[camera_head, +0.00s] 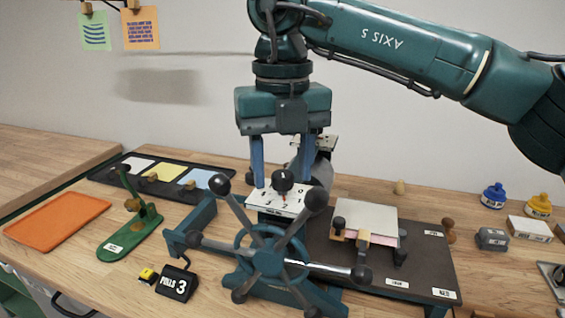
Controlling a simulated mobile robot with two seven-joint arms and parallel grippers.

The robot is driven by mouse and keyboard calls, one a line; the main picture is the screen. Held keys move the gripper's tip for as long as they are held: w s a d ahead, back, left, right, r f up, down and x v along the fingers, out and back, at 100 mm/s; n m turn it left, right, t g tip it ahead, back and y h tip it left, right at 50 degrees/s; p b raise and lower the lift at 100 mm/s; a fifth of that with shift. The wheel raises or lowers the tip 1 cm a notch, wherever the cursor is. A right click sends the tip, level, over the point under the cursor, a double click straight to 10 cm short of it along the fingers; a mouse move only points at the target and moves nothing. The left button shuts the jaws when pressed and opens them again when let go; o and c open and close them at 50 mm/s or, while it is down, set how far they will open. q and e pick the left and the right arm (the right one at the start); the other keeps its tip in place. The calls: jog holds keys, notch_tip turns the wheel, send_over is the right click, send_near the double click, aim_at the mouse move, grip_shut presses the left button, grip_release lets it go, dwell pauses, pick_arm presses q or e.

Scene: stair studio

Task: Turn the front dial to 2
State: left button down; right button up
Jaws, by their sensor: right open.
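The front dial (283,178) is a dark round knob on a white plate (277,203) with printed numbers, a 2 near its front edge. A small red mark shows near the front of the plate; I cannot tell which number the dial points to. My right gripper (281,181) points down over the plate with its blue fingers open. One finger is on each side of the knob, with gaps visible, so it is not gripped. A second white plate (325,142) behind is partly hidden by the gripper. My left gripper is not in view.
A teal spoked wheel (267,262) with dark knobs stands just in front of the plate. A black block marked PULLS 3 (177,283) sits front left. A dark board (430,262) with a paper stack (365,217) lies right. An orange tray (57,221) lies far left.

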aim_at(282, 173)
jog(key=shift+r, duration=0.1)
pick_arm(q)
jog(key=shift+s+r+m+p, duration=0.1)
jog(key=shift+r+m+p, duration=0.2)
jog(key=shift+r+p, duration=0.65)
pick_arm(e)
notch_tip(282, 173, up, 13)
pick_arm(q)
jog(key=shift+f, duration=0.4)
